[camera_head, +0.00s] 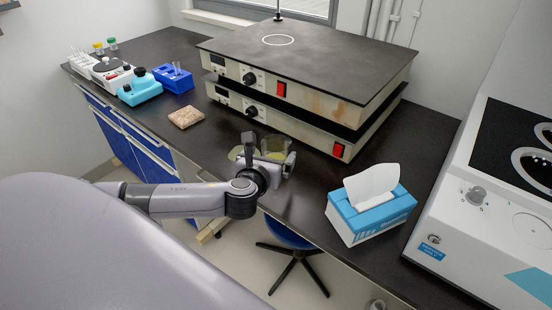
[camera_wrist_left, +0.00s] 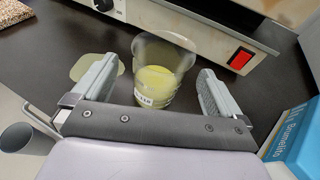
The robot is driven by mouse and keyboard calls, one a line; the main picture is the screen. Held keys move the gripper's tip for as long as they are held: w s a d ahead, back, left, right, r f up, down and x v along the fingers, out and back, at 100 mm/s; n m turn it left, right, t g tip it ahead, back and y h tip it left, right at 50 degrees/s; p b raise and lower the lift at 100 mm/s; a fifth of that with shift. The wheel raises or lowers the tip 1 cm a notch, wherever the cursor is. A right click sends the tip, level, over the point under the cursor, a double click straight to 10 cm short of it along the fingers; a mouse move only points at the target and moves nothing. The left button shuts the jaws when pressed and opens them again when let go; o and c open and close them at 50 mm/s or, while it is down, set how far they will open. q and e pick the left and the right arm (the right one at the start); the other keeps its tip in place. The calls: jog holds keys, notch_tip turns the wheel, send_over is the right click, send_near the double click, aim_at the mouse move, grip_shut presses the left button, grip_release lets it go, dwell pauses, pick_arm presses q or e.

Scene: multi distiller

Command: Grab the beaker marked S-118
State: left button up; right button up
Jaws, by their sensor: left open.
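A clear glass beaker (camera_head: 274,149) with yellow-green liquid stands on the black bench in front of the stacked hotplates. In the left wrist view the beaker (camera_wrist_left: 160,72) is upright between my open fingers, with a gap on both sides. My right gripper is not in view.
A yellowish puddle (camera_wrist_left: 93,66) lies beside the beaker. Two stacked hotplates (camera_head: 300,100) stand behind it. A blue tissue box (camera_head: 372,216) is to the right, a stone-like slab (camera_head: 186,117) to the left. A stool (camera_head: 290,240) is below the bench.

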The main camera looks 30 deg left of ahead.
aim_at(279, 145)
pick_arm(q)
jog(key=shift+x, duration=2.2)
jog(key=shift+f, duration=0.1)
jog(key=c, duration=1.2)
jog(key=shift+o, duration=0.2)
notch_tip(279, 145, up, 20)
jog(key=p, duration=0.2)
